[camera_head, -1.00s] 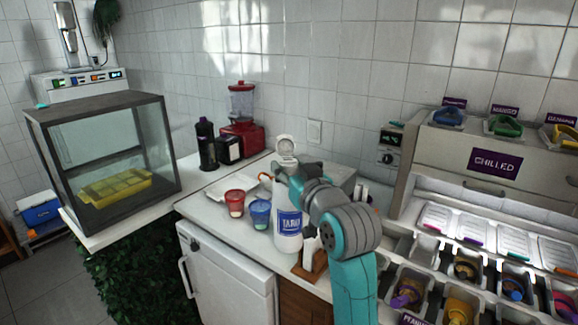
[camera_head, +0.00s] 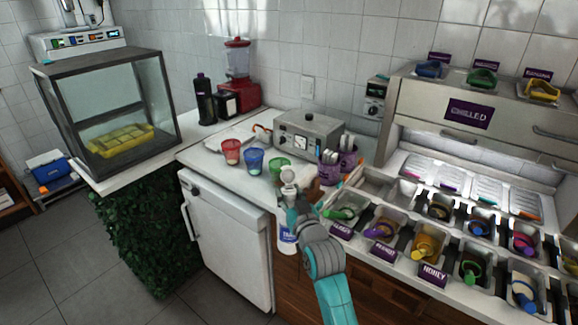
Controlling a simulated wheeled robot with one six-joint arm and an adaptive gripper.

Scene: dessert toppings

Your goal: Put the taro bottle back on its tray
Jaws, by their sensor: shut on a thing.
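The taro bottle (camera_head: 287,236) is white with a blue label and a pale top. It is upright in front of the counter's front edge. My gripper (camera_head: 291,208) is shut on the bottle near its upper part; the fingers are mostly hidden by my arm. A white tray (camera_head: 222,141) lies on the counter behind the cups, partly hidden by them. I cannot tell whether it is the bottle's own tray.
A red cup (camera_head: 231,152), a blue cup (camera_head: 253,162) and a green cup (camera_head: 279,168) stand on the counter (camera_head: 205,163). A metal machine (camera_head: 308,135) and a purple utensil holder (camera_head: 329,173) stand behind the bottle. Topping bins (camera_head: 425,243) fill the right side.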

